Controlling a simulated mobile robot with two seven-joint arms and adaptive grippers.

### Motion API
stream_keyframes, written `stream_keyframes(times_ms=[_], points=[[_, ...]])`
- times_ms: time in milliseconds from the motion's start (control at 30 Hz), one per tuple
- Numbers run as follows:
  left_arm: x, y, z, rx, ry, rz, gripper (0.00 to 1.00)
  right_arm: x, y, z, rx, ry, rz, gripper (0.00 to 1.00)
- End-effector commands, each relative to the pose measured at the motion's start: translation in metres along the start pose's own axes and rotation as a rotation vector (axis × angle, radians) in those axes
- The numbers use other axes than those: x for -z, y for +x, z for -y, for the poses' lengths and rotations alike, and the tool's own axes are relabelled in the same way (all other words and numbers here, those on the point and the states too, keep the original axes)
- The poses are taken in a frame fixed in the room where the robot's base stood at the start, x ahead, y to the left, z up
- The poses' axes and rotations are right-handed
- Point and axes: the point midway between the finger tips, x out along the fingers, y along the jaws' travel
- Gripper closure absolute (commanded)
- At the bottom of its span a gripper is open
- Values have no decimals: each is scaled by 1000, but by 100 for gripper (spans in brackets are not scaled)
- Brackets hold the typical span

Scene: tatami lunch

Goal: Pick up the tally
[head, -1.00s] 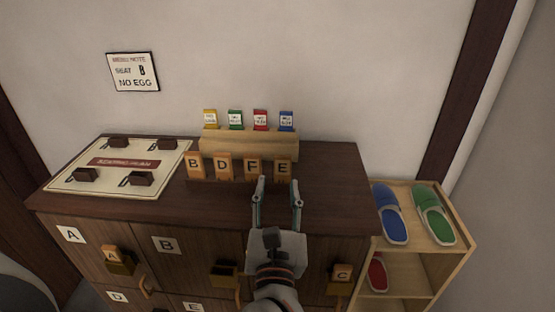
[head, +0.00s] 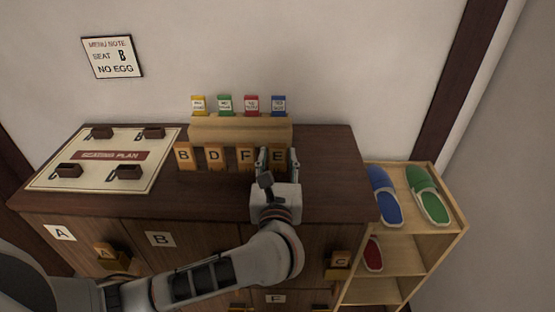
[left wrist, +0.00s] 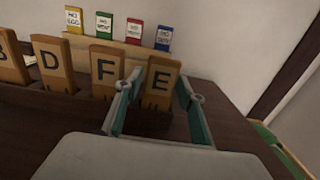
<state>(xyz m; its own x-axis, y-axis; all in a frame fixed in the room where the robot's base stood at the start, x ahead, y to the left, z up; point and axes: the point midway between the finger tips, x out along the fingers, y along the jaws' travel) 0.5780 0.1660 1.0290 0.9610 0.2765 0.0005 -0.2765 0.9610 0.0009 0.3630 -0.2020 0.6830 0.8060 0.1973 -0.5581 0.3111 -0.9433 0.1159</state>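Wooden tallies lettered B (head: 184,156), D (head: 214,158), F (head: 245,158) and E (head: 277,153) stand upright in a row in a dark rack on the cabinet top. My left gripper (head: 278,158) is open at the E tally, at the right end of the row. In the left wrist view, the fingers spread to either side of the E tally (left wrist: 160,85), with a gap visible on the right. I cannot tell whether the left finger touches it. Behind, coloured tallies, yellow (head: 198,104), green (head: 224,104), red (head: 251,104) and blue (head: 278,104), stand on a pale wooden block. My right gripper is not in view.
The seating plan board (head: 150,182) with small dark holders lies on the left of the cabinet top (head: 335,180). A wall note (head: 112,57) reads seat B, no egg. A slipper shelf (head: 420,240) stands at right. Tallies A (head: 104,250) and C (head: 340,258) sit on the drawer fronts.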

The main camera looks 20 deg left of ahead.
Motion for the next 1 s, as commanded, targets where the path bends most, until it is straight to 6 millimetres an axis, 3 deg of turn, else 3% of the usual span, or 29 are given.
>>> stream_keyframes(times_ms=[333, 433, 467, 833, 1000], points=[[1, 9, 0, 0, -1, -1, 61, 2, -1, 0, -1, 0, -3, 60], [1, 8, 0, 0, -1, -1, 87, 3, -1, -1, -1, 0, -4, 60], [0, 8, 0, 0, -1, -1, 91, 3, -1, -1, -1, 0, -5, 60], [-2, 8, 0, 0, -1, -1, 91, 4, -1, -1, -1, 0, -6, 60], [-13, 9, 0, -1, -4, -1, 91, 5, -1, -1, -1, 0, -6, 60]])
